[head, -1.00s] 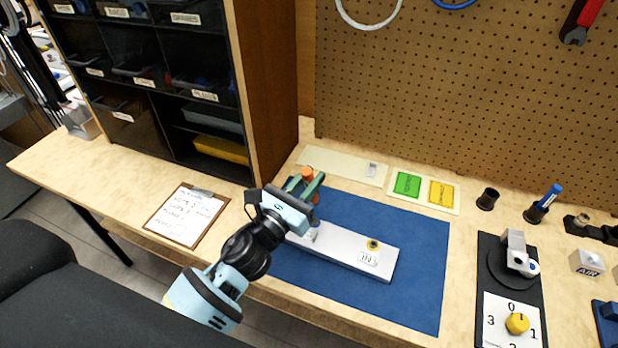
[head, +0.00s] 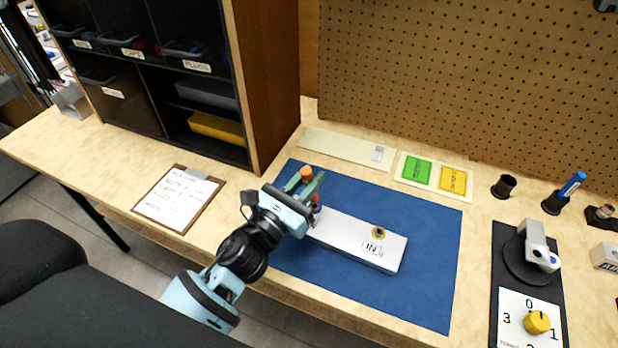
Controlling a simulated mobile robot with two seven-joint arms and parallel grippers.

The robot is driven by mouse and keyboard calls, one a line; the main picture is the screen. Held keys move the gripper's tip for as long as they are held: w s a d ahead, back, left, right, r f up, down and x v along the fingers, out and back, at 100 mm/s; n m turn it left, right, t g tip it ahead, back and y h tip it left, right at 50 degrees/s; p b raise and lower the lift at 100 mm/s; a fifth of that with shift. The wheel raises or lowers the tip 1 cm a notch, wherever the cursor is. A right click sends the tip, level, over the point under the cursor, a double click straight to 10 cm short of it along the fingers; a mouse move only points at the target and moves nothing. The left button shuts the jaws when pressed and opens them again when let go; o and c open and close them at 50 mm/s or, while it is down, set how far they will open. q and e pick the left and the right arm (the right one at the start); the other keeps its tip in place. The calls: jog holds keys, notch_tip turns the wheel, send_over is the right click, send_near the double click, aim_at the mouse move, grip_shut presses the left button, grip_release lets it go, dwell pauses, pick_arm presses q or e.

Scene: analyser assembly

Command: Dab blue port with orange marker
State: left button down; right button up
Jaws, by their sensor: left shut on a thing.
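My left gripper (head: 306,186) has green fingers and is shut on an upright orange-topped marker (head: 306,172). It is over the left end of the white block (head: 345,238) on the blue mat. The marker's lower part is mostly hidden by the fingers and wrist, so I cannot tell if its tip touches anything. My right gripper is not in view.
A blue-topped marker (head: 571,186) stands in a black holder, with an empty black holder (head: 504,186) to its left. A pivoting white piece with a blue spot (head: 541,251) sits above a yellow dial (head: 537,322). The blue mat (head: 430,275) is clear on the right.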

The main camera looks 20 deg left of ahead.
aim_at(309, 168)
pick_arm(q)
jog(key=shift+f+b, duration=0.5)
jog(key=shift+f, duration=0.1)
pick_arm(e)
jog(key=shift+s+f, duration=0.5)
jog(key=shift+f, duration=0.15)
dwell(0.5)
pick_arm(q)
jog(key=shift+f, duration=0.2)
dwell(1.0)
